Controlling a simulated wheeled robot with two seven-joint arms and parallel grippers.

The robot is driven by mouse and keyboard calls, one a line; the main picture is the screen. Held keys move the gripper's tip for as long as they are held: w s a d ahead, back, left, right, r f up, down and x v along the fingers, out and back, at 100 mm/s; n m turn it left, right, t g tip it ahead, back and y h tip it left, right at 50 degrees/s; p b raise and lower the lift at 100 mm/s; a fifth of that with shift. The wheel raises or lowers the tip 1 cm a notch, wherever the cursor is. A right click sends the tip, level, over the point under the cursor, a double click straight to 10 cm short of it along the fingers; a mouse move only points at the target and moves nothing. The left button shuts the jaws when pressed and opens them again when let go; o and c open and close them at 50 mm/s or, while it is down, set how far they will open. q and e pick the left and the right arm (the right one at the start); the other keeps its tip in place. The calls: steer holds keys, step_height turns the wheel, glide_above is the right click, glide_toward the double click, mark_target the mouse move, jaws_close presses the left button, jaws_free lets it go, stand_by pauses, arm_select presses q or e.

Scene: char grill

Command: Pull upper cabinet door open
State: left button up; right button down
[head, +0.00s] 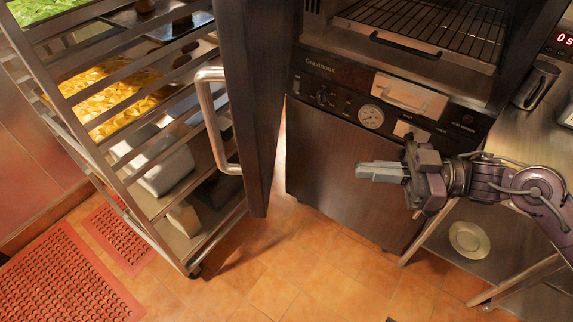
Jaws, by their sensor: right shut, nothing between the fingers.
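The upper cabinet door (248,100) is a dark panel standing swung open at the left of the cabinet, seen nearly edge-on. Its steel bar handle (208,120) is on the face turned left. The open upper compartment shows a wire rack (430,28). My right gripper (362,171) is shut and empty, in front of the lower cabinet front and below the control panel. It points left, to the right of the door and apart from its handle. My left gripper is not in view.
A tall rack with trays of food (105,95) stands left, close to the door. A steel table (510,170) with a plate (469,240) on its lower shelf is at right. Red mats (65,285) lie at lower left. The tiled floor (300,270) in front is clear.

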steer(key=p, duration=0.5)
glide_toward(267, 165)
steer(key=shift+g, duration=0.3)
steer(key=a, duration=0.3)
steer(key=w+a, duration=0.1)
steer(key=a, duration=0.2)
steer(key=shift+a+f, duration=0.1)
steer(key=shift+a, duration=0.25)
steer(key=shift+a, duration=0.1)
